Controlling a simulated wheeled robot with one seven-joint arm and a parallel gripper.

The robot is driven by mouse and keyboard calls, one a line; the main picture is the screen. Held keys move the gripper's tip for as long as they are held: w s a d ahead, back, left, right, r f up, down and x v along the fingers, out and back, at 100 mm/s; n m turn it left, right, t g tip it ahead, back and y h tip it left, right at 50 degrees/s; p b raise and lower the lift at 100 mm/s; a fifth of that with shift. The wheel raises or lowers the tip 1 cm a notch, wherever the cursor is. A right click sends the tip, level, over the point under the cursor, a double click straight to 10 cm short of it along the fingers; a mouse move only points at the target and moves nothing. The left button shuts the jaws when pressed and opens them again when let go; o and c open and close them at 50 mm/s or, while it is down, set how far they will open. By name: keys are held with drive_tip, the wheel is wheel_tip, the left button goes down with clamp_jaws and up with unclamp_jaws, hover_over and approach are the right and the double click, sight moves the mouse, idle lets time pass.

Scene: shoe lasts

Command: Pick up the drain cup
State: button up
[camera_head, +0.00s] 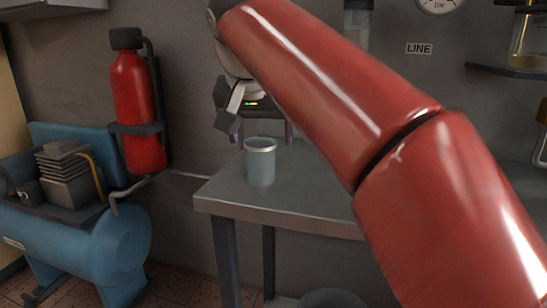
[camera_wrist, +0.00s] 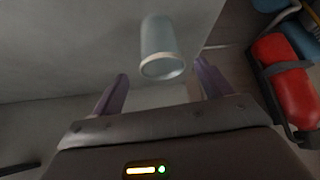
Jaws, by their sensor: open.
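The drain cup (camera_head: 261,164) is a pale blue-grey cup with a lighter rim. It stands upright near the left end of the grey table (camera_head: 225,207) in the head view. In the wrist view the cup (camera_wrist: 159,45) appears just beyond the fingertips, between their lines and closer to the right finger. My gripper (camera_wrist: 160,82) is open, with its two purple fingers apart and nothing between them. In the head view my gripper (camera_head: 266,139) is above and behind the cup, partly hidden by my red arm and by the cup.
A red extinguisher-like cylinder (camera_head: 137,105) hangs on the wall at left, above a blue compressor tank (camera_head: 75,240). A shelf (camera_head: 508,71) with a glass jar is at right. The tabletop around the cup looks clear; my arm hides its right part.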

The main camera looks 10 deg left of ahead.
sight(262, 157)
drive_tip(key=x, duration=0.2)
drive_tip(key=b+x, duration=0.1)
drive_tip(key=x, duration=0.4)
drive_tip(key=shift+s+a+f+b, duration=0.1)
drive_tip(key=shift+s+f+b, duration=0.05)
drive_tip(key=shift+f+b, duration=0.25)
drive_tip(key=shift+r, duration=0.1)
drive_tip(key=c, duration=1)
drive_tip(key=shift+r, duration=0.1)
drive_tip(key=shift+c, duration=0.2)
